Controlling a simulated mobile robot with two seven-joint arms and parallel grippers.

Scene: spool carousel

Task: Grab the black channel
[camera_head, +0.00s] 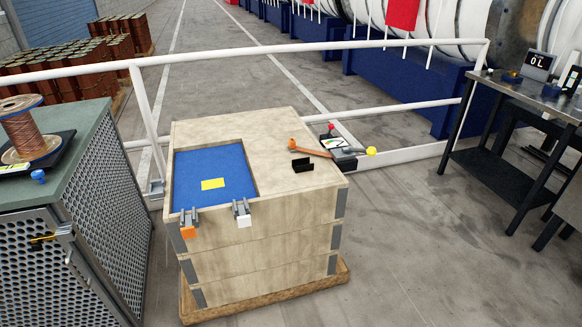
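The black channel (303,165) is a small, short U-shaped piece. It lies on the wooden top of the crate (230,130), near its right side, to the right of the blue recessed panel (210,170). An orange-headed tool (310,150) lies just behind it. Neither of my grippers shows in the head view, and nothing is seen touching the channel.
A green-topped cabinet (85,160) stands left, a dark table (530,97) right. White railing (270,49) runs behind.

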